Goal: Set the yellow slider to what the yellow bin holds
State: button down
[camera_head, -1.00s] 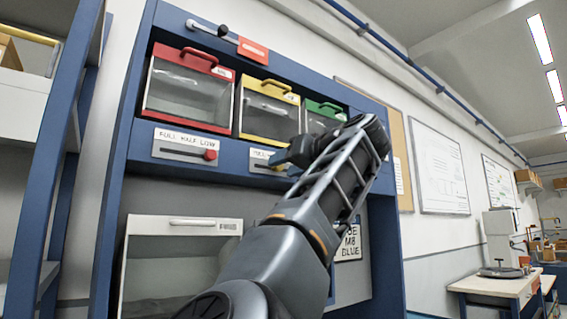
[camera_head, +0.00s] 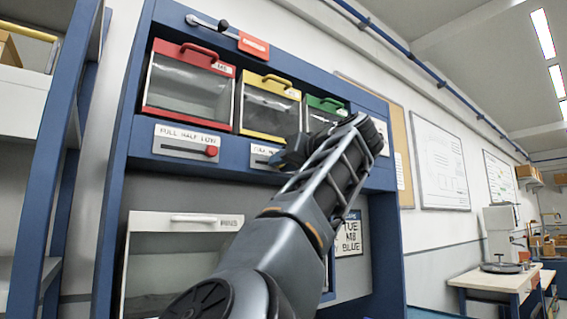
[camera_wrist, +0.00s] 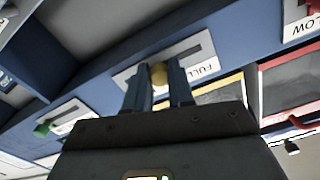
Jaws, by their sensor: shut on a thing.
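The yellow bin (camera_head: 268,137) is the middle of three windowed bins in the blue cabinet. Its window looks grey, and I cannot tell how full it is. The yellow slider's plate (camera_head: 259,150) is below it, partly hidden by my arm in the head view. In the wrist view my gripper (camera_wrist: 160,82) is shut on the round yellow slider knob (camera_wrist: 159,73), one finger on each side. The slot (camera_wrist: 196,57) runs on to the right of the knob, above the "FULL" end of the label. The rest of the label is hidden behind the fingers.
The red bin (camera_head: 187,117) is left of the yellow one, with a red-knobbed slider (camera_head: 211,151) below. The green bin (camera_head: 325,103) is to the right; its green knob (camera_wrist: 42,129) shows in the wrist view. A white bin (camera_head: 184,222) stands lower down.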

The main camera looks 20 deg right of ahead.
dwell(0.4)
jog(key=shift+s+a+b, duration=0.15)
jog(key=shift+s+a, duration=0.1)
jog(key=shift+a, duration=0.45)
jog(key=shift+s+a+b, duration=0.2)
jog(key=shift+a, duration=0.5)
jog(key=shift+s+a+b, duration=0.15)
jog(key=shift+s+a, duration=0.1)
jog(key=shift+a, duration=0.45)
jog(key=c, duration=1)
grip_release()
jog(key=shift+o, duration=0.2)
jog(key=b, duration=0.2)
send_near(258, 162)
jog(key=shift+v, duration=0.75)
